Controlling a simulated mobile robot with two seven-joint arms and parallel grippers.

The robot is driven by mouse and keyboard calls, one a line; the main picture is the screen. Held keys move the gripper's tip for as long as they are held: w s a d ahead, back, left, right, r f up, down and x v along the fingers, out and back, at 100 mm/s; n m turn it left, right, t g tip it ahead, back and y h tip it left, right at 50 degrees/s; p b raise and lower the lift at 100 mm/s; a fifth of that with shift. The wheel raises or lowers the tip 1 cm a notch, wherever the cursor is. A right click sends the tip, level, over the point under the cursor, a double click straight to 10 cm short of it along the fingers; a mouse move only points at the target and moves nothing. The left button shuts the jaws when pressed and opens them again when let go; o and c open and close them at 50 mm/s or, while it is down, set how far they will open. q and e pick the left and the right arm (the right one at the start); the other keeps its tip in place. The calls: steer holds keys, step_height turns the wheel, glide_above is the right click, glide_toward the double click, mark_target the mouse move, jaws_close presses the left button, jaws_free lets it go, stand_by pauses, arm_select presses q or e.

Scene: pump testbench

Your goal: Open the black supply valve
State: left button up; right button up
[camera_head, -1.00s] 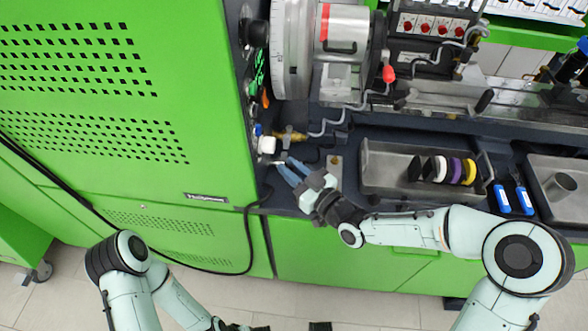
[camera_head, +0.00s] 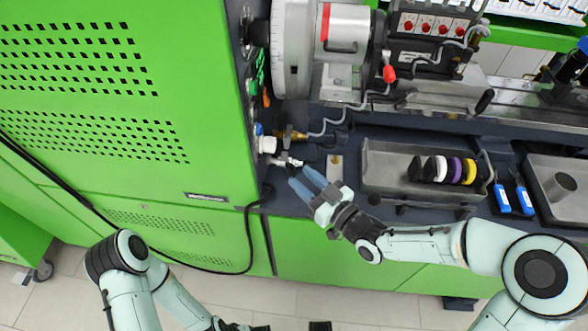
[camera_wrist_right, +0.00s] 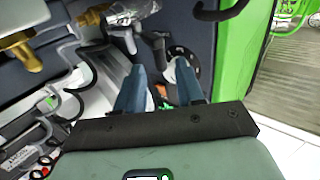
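My right gripper (camera_head: 301,177) is in the lower middle of the head view, beside the cabinet's right side. Its two blue fingers are apart with nothing held. They also show apart in the right wrist view (camera_wrist_right: 160,84). Just beyond the fingertips is a small valve fitting with a white and silver body (camera_head: 287,161). In the right wrist view a dark grey lever-like part (camera_wrist_right: 155,46) lies just beyond the fingers, apart from them as far as I can tell. I cannot tell for sure which part is the black supply valve.
A brass fitting (camera_head: 291,136) with a hose sits above the fingertips. The green cabinet (camera_head: 215,215) stands close on the left. A metal tray (camera_head: 385,181) with coloured rings is to the right. A black cable (camera_head: 248,235) hangs down the cabinet front.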

steer(key=v, duration=0.8)
steer(key=shift+s+d, duration=0.2)
